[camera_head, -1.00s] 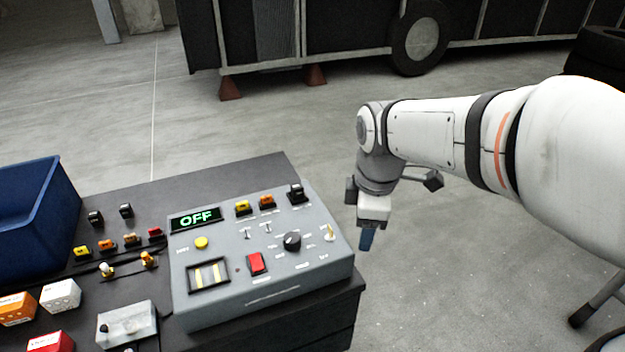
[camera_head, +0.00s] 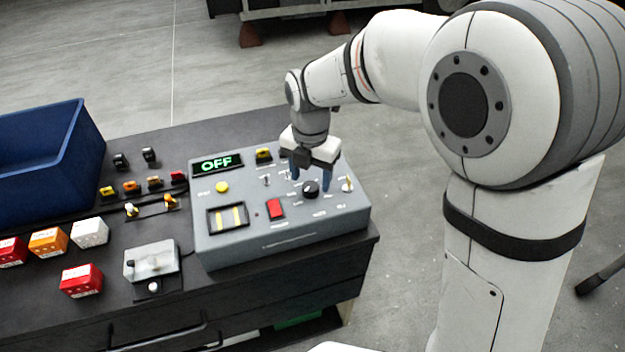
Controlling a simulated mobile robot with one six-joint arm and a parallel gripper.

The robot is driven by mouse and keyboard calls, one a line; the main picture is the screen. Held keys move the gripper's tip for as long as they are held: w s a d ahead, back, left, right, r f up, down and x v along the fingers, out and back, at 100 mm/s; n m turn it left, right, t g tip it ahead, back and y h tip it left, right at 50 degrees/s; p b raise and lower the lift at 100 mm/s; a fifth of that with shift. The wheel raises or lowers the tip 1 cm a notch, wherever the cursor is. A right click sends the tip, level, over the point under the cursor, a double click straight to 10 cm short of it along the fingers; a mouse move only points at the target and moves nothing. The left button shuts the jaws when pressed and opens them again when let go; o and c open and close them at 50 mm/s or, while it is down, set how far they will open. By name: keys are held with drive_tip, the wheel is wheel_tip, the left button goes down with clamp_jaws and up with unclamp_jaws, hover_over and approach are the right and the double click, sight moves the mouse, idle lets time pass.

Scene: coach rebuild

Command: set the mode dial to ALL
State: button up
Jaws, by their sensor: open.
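The grey control box (camera_head: 225,248) sits on the dark bench, its green display (camera_head: 217,163) reading OFF. The mode dial appears to be the round black knob (camera_head: 311,189) on the right half of the panel; its pointer and labels are too small to read. I cannot tell whether the fingers touch the knob. The gripper hides the panel's upper right part.
A blue bin (camera_head: 85,150) stands at the left. Red, orange and white boxes and a small grey switch box (camera_head: 151,262) lie on the bench.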

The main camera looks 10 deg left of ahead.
drive_tip(key=shift+f, duration=0.95)
drive_tip(key=shift+c, duration=0.4)
drive_tip(key=c, duration=0.9)
